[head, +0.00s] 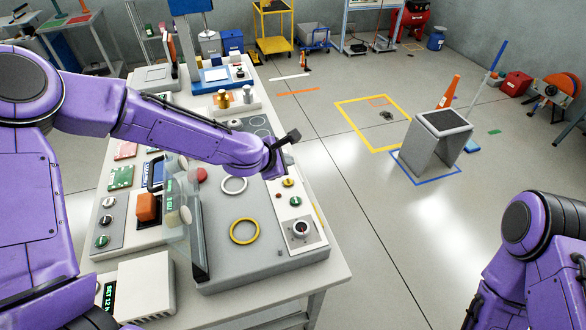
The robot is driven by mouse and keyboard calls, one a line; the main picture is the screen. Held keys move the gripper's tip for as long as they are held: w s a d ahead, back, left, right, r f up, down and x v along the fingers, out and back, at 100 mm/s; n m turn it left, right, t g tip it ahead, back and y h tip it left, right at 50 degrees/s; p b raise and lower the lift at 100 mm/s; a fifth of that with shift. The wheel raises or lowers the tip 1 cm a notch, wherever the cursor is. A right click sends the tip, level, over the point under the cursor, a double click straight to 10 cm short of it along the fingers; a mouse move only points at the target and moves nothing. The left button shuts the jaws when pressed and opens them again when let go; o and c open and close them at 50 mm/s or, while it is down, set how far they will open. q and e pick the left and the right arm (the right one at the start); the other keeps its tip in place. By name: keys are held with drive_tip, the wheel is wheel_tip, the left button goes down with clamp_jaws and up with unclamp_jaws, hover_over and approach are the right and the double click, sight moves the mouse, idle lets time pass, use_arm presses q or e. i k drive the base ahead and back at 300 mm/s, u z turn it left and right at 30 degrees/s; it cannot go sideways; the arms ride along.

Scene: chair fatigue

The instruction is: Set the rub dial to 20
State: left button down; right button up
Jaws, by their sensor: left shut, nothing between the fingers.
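A yellow knob (288,183) and a green knob (296,201) are on the same panel between my left gripper and the dial. A yellow ring (244,231) lies on the machine's top. An orange block (147,207) stands to the left. Open floor lies right of the table.

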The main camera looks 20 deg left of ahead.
sight(302, 228)
drive_tip(key=k, duration=1)
